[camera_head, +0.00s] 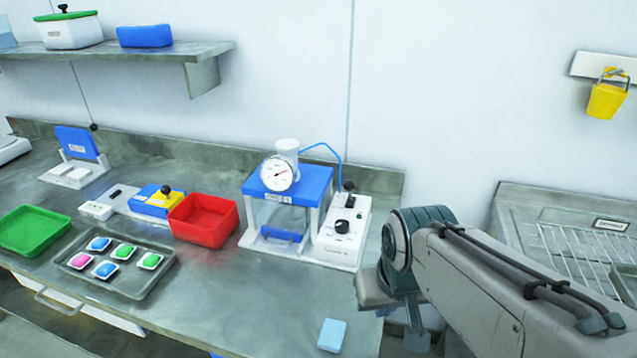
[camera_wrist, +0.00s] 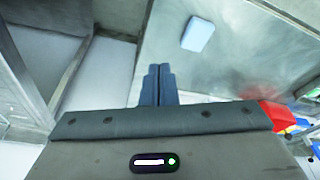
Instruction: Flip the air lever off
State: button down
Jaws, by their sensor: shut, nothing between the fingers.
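The dosing device has a blue lid (camera_head: 290,184), a round dial gauge (camera_head: 277,174) and clear walls, and stands on the counter in the head view. Beside it is a white control box (camera_head: 337,250). A small black-knobbed lever (camera_head: 348,187) sticks up at the box's top, and a round black knob (camera_head: 341,227) is on its face. I cannot read which is the air lever or its position. My gripper (camera_wrist: 157,85) is shut and empty in the wrist view, above the counter's front edge, apart from the box. My arm hides the fingers in the head view.
A light blue block (camera_head: 332,335) lies near the counter's front edge. A red bin (camera_head: 204,220), a grey tray (camera_head: 148,285) of small coloured packs and a green tray (camera_head: 33,231) are to the left. A wire rack (camera_head: 580,245) is at right. Counter in front of the device is clear.

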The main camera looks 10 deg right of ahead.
jog(key=shift+s+d, duration=0.15)
jog(key=shift+d, duration=0.05)
jog(key=a+f+m+g+y, duration=0.5)
jog(key=a+m+y, duration=0.1)
jog(key=m, duration=0.4)
jog(key=w+a+r+m+t+y+p, duration=0.1)
jog(key=w+a+m+t+y, duration=0.15)
jog(key=w+m+y, duration=0.55)
jog(key=w+d+m+t+h, duration=0.1)
jog(key=w+d+m+t, duration=0.2)
jog(key=m, duration=0.5)
jog(key=w+d+f+m+t+h, duration=0.1)
jog(key=w+d+m+t, duration=0.3)
jog(key=d+m+t, duration=0.2)
jog(key=w+d+f+m+t+p, duration=0.1)
jog(key=w+d+m+t, duration=0.3)
jog(key=m+t, duration=0.3)
jog(key=d+m, duration=0.1)
jog(key=m, duration=0.3)
jog(key=shift+d+f+m+t+h, duration=0.15)
jog(key=shift+d+m+t+h, duration=0.15)
jog(key=shift+t+h, duration=0.1)
jog(key=shift+w+a, duration=0.1)
